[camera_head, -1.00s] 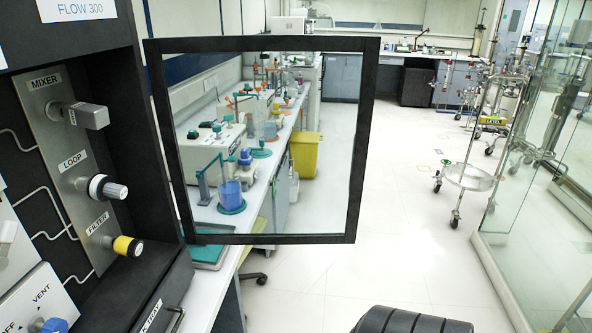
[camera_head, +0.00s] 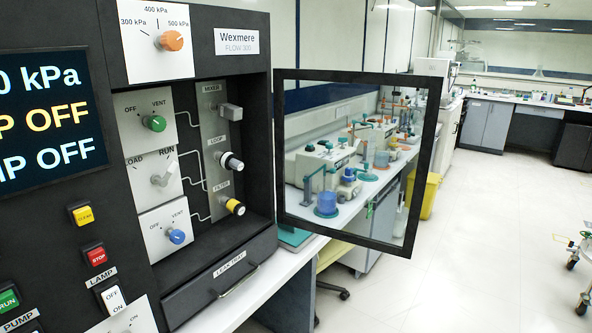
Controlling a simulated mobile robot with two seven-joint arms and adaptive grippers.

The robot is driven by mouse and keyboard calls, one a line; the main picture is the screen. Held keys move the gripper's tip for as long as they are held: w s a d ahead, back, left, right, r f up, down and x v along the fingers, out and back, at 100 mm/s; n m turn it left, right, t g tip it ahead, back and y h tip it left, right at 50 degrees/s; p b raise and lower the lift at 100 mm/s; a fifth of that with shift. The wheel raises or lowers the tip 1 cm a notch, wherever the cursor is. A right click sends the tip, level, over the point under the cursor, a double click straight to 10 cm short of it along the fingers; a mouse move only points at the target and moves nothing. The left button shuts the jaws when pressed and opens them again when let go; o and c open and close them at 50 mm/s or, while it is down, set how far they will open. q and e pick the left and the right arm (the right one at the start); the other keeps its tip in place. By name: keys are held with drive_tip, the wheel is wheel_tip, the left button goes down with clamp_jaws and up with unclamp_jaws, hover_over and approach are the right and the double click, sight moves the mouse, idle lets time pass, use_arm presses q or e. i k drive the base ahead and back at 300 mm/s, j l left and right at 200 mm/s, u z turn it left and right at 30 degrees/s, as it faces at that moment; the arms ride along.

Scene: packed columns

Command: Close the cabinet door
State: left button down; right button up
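The cabinet door is a clear pane in a black frame (camera_head: 426,165). It stands open, swung out from the right edge of the black cabinet (camera_head: 238,75). The bench shows through its pane. The cabinet front carries a mixer, loop and filter panel (camera_head: 215,150) and several knobs, all uncovered. Neither of my grippers is in view.
A leak tray drawer (camera_head: 220,280) with a handle is shut below the panel. A white bench (camera_head: 262,290) runs under the cabinet. A yellow bin (camera_head: 431,195) stands behind the door. A wheeled stand (camera_head: 583,255) is at the right edge.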

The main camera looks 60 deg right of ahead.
sight(434, 84)
drive_tip(key=l+u, duration=0.2)
drive_tip(key=l, duration=0.6)
drive_tip(key=k+l+u, duration=0.25)
drive_tip(key=l, duration=0.6)
drive_tip(key=i, duration=0.1)
